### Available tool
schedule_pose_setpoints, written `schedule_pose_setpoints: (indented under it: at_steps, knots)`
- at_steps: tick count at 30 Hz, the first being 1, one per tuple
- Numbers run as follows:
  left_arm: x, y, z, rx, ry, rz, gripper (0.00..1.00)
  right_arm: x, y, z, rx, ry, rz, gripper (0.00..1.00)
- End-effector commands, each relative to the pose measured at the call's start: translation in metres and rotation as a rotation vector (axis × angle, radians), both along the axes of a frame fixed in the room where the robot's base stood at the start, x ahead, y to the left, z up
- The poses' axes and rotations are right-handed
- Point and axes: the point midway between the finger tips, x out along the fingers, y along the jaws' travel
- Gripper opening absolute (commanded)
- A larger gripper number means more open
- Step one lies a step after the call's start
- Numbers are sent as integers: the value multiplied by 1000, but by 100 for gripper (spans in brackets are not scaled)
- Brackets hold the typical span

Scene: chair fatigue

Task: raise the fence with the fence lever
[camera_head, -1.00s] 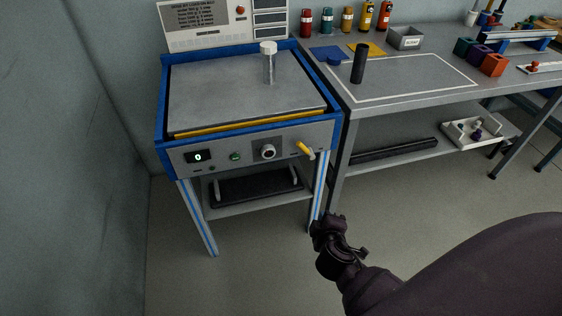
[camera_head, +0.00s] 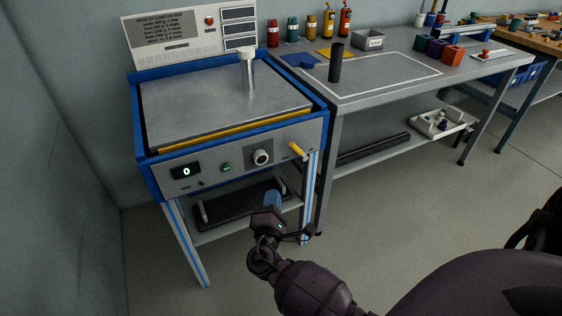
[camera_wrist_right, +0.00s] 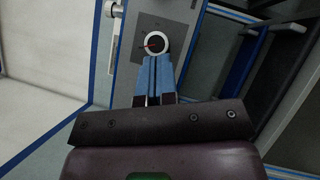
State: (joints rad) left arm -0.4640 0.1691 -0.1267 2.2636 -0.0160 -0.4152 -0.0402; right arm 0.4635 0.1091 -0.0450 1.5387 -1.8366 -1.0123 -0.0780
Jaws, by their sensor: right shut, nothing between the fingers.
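The yellow fence lever (camera_head: 298,151) sticks out of the right end of the machine's grey front panel (camera_head: 211,170). It tilts down to the right. The yellow fence bar (camera_head: 237,129) lies low along the front edge of the metal top. My right gripper (camera_head: 272,198) is below the panel, apart from the lever and a little to its left. Its blue fingers are shut and empty. In the right wrist view, the closed fingers (camera_wrist_right: 155,75) point at the round knob (camera_wrist_right: 156,43) with a red mark; the lever cannot be made out there. My left gripper is out of view.
A clear cylinder with a pale cap (camera_head: 248,68) stands on the metal top. A round knob (camera_head: 262,157) sits left of the lever. A grey workbench (camera_head: 400,95) adjoins the machine on the right. Open floor (camera_head: 400,210) lies in front of the bench.

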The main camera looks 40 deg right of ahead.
Motion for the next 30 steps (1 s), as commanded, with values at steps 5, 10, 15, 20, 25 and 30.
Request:
schedule_pose_setpoints:
  at_steps: [5, 10, 15, 20, 25, 30]
  knots:
    - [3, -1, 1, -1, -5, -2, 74, 1, 1, 2, -7, -3, -1, 0]
    - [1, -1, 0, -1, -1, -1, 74, 1, 0, 2, -6, -3, 0, 0]
    - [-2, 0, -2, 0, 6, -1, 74, 7, -5, 4, -7, -4, -1, 0]
    - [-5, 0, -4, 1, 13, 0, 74, 22, -21, 9, -8, -5, -1, 0]
    - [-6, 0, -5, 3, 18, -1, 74, 43, -42, 15, -7, -3, 0, 0]
    - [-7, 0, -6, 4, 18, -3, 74, 64, -62, 21, -6, -3, 0, 0]
